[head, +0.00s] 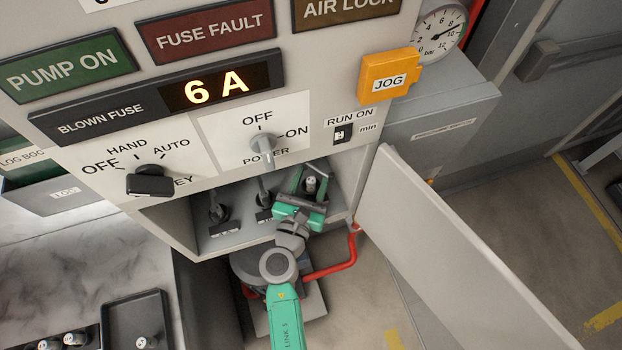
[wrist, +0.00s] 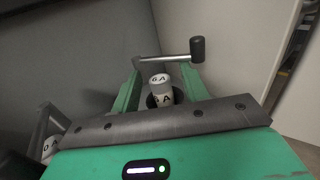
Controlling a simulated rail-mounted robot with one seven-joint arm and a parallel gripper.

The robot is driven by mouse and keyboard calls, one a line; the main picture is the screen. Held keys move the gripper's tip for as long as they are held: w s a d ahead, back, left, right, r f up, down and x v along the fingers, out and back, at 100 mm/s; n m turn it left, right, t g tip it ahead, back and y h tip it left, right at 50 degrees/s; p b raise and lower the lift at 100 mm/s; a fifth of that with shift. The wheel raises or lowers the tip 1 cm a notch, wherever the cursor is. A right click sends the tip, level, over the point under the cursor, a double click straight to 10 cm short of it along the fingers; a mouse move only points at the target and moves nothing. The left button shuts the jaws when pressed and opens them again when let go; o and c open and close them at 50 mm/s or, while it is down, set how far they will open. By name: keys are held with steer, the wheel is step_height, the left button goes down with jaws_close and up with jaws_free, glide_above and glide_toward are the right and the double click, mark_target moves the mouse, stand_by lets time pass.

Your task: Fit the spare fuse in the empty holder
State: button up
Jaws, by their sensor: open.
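A white and grey fuse marked 6 A (wrist: 161,88) stands upright in a dark round holder (wrist: 151,101) between my gripper's fingers; its top also shows in the head view (head: 311,183). My gripper (head: 308,183) is inside the open bay, at the right-hand holder. In the wrist view the fingers of my gripper (wrist: 163,85) are apart, one on each side of the fuse. A metal bar with a black knob (wrist: 197,48) is just behind the fuse. I cannot tell how deep the fuse sits. The display (head: 214,88) reads 6 A.
Two other holders, left (head: 218,212) and middle (head: 264,204), stand in the bay. The open cabinet door (head: 450,245) is close on the right. A tray with several fuses (head: 75,340) and a dark tray with one fuse (head: 142,343) lie lower left.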

steer(key=v, duration=0.8)
steer(key=shift+d+p, duration=0.1)
steer(key=shift+p, duration=0.3)
